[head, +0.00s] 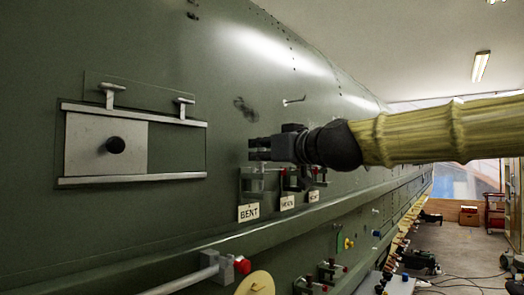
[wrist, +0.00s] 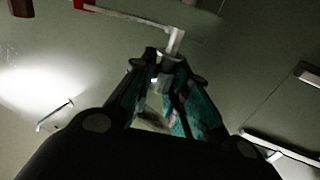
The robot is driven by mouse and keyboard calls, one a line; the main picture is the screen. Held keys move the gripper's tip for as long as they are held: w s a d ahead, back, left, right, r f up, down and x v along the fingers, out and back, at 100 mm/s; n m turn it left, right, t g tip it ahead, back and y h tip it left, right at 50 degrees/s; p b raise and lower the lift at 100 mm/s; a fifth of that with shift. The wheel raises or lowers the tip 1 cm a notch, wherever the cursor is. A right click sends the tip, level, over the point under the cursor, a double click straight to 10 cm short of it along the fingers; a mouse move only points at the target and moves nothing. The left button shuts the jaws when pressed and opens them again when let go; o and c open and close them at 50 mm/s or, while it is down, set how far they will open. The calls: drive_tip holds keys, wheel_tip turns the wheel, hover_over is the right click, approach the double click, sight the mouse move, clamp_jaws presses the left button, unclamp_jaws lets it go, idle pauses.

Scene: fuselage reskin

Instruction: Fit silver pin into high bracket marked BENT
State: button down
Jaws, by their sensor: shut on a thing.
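My gripper (head: 262,150) is shut just above the bracket (head: 245,185) with the BENT label (head: 248,212) on the green fuselage wall. In the wrist view the teal-padded fingers (wrist: 165,90) close around a small grey cylinder, the silver pin (wrist: 164,74). A pale L-shaped bar (wrist: 176,40) stands right at the fingertips there. I cannot tell whether it is part of the pin or of the bracket. In the head view the gripper hides most of the pin, and its seating in the bracket cannot be made out.
More labelled brackets (head: 288,202) with red parts stand close to the right of BENT. A hatch (head: 178,148) with two rails and a black knob is at the left. A small pin-like handle (head: 293,101) sticks out above my gripper. A ledge (head: 215,247) runs below.

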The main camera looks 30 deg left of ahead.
drive_tip(key=shift+f+b, duration=0.9)
drive_tip(key=shift+f, duration=0.2)
idle(0.3)
drive_tip(key=c, duration=1.3)
unclamp_jaws()
drive_tip(key=shift+s, duration=0.1)
drive_tip(key=shift+f, duration=0.1)
drive_tip(key=shift+s+d+f+b, duration=0.1)
drive_tip(key=shift+d+b, duration=0.25)
drive_tip(key=shift+d, duration=0.45)
drive_tip(key=b+v, duration=0.1)
drive_tip(key=v, duration=0.2)
drive_tip(key=shift+s+d, duration=0.1)
drive_tip(key=shift+s, duration=0.2)
